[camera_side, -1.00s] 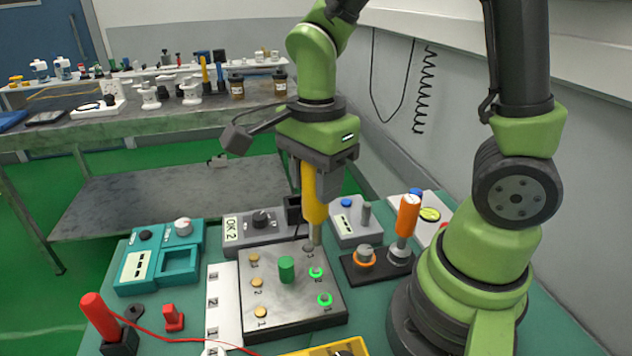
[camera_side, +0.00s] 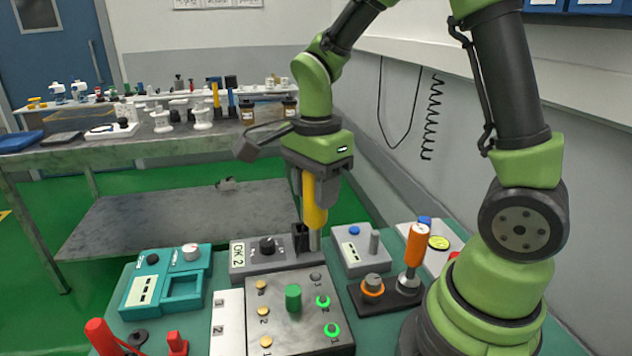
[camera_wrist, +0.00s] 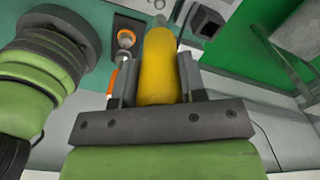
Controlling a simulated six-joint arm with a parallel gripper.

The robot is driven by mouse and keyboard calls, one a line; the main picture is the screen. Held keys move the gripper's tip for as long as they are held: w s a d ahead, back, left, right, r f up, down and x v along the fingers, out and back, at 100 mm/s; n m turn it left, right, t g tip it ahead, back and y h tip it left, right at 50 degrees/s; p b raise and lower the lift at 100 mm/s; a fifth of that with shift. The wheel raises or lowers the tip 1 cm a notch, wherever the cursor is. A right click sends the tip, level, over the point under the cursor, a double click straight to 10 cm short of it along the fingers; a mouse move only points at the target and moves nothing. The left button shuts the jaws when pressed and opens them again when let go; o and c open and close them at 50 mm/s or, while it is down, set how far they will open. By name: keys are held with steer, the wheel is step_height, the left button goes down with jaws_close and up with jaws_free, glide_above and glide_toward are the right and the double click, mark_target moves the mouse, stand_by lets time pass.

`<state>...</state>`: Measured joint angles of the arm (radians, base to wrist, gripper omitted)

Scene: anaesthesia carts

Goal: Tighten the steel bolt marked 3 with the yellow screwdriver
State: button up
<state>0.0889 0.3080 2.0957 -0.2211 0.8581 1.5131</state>
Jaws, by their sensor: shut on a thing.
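My gripper (camera_side: 316,178) is shut on the yellow screwdriver (camera_side: 315,206), which points down with its grey shaft below the jaws. In the wrist view the yellow handle (camera_wrist: 159,70) lies between the two dark fingers. The steel bolt marked 3 (camera_side: 316,277) is at the back right of the grey bolt plate (camera_side: 292,328) and has no green ring. The screwdriver tip appears above and behind it, apart from it. Two other steel bolts, the middle one (camera_side: 322,301) and the front one (camera_side: 332,330), have lit green rings. I cannot make out bolt 3 in the wrist view.
A green knob (camera_side: 293,298) stands mid-plate, with brass bolts (camera_side: 263,311) left of it. Behind are a grey box reading OK 2 (camera_side: 250,262) and a black holder (camera_side: 300,238). An orange screwdriver (camera_side: 416,244) stands at right. A teal device (camera_side: 165,285) sits at left.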

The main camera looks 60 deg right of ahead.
mark_target(316, 221)
steer(key=shift+f, duration=2.8)
steer(key=shift+f, duration=0.3)
steer(key=shift+r, duration=0.1)
steer(key=shift+r, duration=2.95)
